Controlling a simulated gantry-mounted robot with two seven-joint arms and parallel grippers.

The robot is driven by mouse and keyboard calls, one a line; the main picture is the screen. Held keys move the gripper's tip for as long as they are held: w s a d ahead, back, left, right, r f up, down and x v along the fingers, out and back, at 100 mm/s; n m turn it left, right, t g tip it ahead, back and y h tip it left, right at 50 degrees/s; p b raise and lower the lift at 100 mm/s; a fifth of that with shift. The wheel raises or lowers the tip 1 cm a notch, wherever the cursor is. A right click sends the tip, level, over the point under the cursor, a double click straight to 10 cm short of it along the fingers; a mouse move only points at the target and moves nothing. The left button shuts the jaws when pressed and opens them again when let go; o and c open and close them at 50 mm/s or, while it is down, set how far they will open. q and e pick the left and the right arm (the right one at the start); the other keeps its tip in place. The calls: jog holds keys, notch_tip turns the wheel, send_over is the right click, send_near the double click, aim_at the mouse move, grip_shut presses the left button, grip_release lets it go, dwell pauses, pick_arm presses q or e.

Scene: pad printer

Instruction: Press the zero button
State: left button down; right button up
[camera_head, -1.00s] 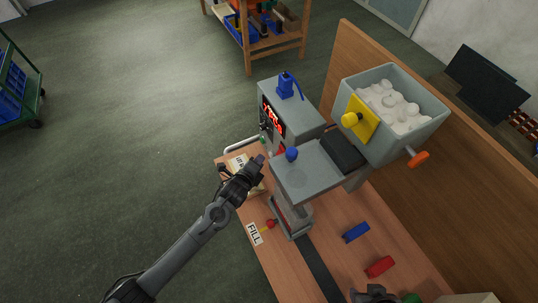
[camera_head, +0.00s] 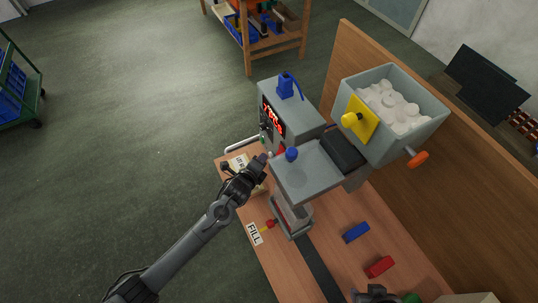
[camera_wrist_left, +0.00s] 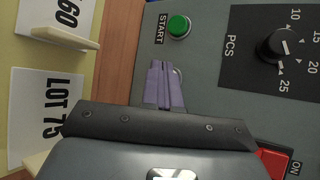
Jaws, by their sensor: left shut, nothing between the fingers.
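The grey machine (camera_head: 290,115) stands on the wooden bench, with a red lit display (camera_head: 273,117) on its front panel. In the left wrist view the panel (camera_wrist_left: 205,85) carries a green START button (camera_wrist_left: 178,26), a black PCS dial (camera_wrist_left: 283,45) and a red ON switch (camera_wrist_left: 272,162). I cannot make out a button marked zero. My left gripper (camera_head: 265,158) is in front of the panel's lower part. Its purple fingers (camera_wrist_left: 163,68) are shut and empty, appearing below the START button; contact cannot be told. A dark part at the bottom edge (camera_head: 375,294) may be my right gripper.
A grey hopper (camera_head: 397,105) of white pieces, with a yellow plate (camera_head: 360,117), stands right of the machine. A FILL label (camera_head: 254,233), blue block (camera_head: 356,232) and red block (camera_head: 380,266) lie on the bench. A LOT card (camera_wrist_left: 38,110) is beside the panel.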

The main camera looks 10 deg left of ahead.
pick_arm(q)
jog(key=shift+w+d, duration=0.2)
jog(key=shift+d, duration=0.1)
dwell(0.4)
jog(key=shift+s+a+r+p, duration=0.1)
jog(key=shift+s+a+p, duration=0.25)
jog(key=shift+a+p, duration=0.15)
jog(key=shift+s+a, duration=0.2)
jog(key=shift+s, duration=0.05)
jog(key=shift+s+a+p, duration=0.5)
jog(key=shift+a+p, duration=0.15)
jog(key=shift+p, duration=0.25)
jog(key=shift+s+a+p, duration=0.95)
jog(key=shift+s+a, duration=0.1)
jog(key=shift+a, duration=0.15)
jog(key=shift+s+a, duration=0.4)
jog(key=shift+a, duration=0.05)
